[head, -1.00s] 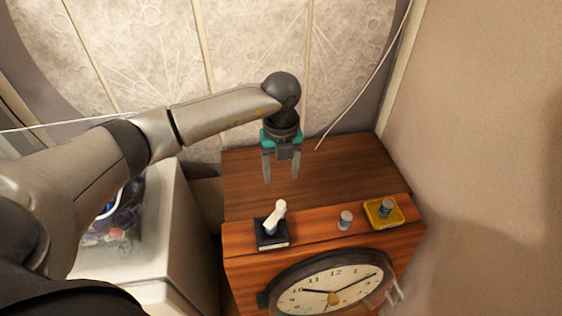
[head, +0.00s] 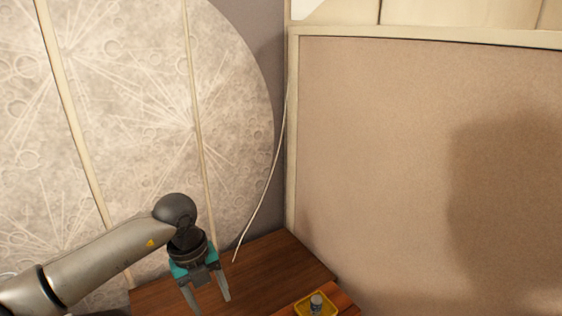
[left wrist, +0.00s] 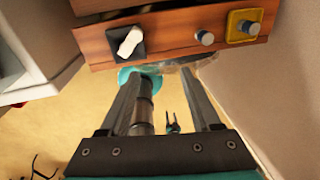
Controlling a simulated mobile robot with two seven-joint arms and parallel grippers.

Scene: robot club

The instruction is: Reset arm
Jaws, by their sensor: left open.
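My left gripper (head: 208,298) is in the lower left of the head view, at the end of my arm. Its two fingers point down and are apart, with nothing between them, over the wooden cabinet top (head: 270,262). In the left wrist view the fingers of this gripper (left wrist: 163,105) also stand apart. My right gripper is not seen in the head view.
In the left wrist view a white object (left wrist: 130,40) on a black base and another grey cylinder (left wrist: 205,38) show. A tan wall panel (head: 400,150) rises at right.

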